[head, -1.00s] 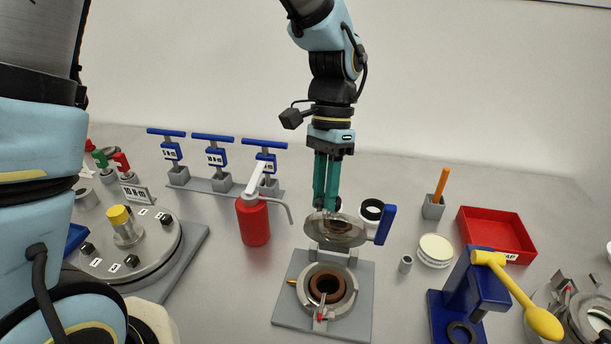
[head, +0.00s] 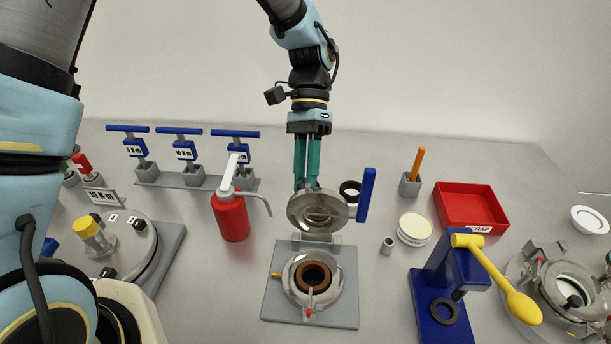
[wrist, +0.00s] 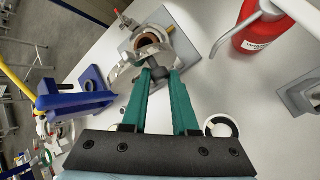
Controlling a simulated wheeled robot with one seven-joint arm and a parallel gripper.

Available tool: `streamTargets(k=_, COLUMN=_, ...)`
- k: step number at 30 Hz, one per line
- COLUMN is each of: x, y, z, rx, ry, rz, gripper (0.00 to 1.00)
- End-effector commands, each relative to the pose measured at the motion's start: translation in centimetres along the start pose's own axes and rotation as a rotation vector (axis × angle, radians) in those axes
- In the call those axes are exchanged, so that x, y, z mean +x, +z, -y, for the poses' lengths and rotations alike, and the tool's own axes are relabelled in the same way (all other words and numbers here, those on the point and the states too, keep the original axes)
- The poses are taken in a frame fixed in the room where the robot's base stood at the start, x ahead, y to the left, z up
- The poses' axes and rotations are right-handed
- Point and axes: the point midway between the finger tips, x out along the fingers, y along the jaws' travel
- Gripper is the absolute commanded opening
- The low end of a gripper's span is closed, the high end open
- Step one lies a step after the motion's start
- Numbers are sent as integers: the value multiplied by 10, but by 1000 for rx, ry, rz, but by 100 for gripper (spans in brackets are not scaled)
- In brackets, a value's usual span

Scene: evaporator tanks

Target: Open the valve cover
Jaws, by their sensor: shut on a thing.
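The valve cover (head: 317,212) is a round metal lid, tilted up on its hinge at the back of the valve body (head: 312,279). The valve's brown ring inside is exposed, and the body sits on a grey square plate (head: 342,315). My gripper (head: 306,188) has green fingers and is shut on the upper edge of the cover. In the wrist view the fingertips (wrist: 160,70) meet at the cover (wrist: 146,55), partly hiding it. A small red-tipped clamp (head: 308,311) hangs at the valve's front.
A blue handle (head: 366,194) and a white ring (head: 350,190) are just right of the cover. A blue stand (head: 447,271) with a yellow lever, a red tray (head: 470,208) and white discs (head: 414,230) lie further right.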

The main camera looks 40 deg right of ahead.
Motion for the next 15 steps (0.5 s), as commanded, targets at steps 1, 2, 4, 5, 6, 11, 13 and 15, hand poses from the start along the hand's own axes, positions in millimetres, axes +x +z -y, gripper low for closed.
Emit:
streamTargets(k=1, x=8, y=5, z=7, rx=-6, ry=-1, rz=20, gripper=0)
streamTargets(k=2, x=8, y=5, z=7, rx=-6, ry=-1, rz=20, gripper=0)
streamTargets(k=4, x=8, y=5, z=7, rx=-6, ry=-1, rz=20, gripper=32)
streamTargets(k=5, x=8, y=5, z=7, rx=-6, ry=-1, rz=20, gripper=35)
streamTargets(k=6, x=8, y=5, z=6, rx=-5, ry=-1, rz=21, gripper=39)
streamTargets(k=11, x=8, y=5, z=5, rx=-3, ry=-1, rz=21, gripper=39)
streamTargets(k=13, x=7, y=5, z=4, rx=-2, ry=-1, rz=21, gripper=39)
streamTargets(k=15, x=7, y=4, z=4, rx=-2, ry=-1, rz=21, gripper=39)
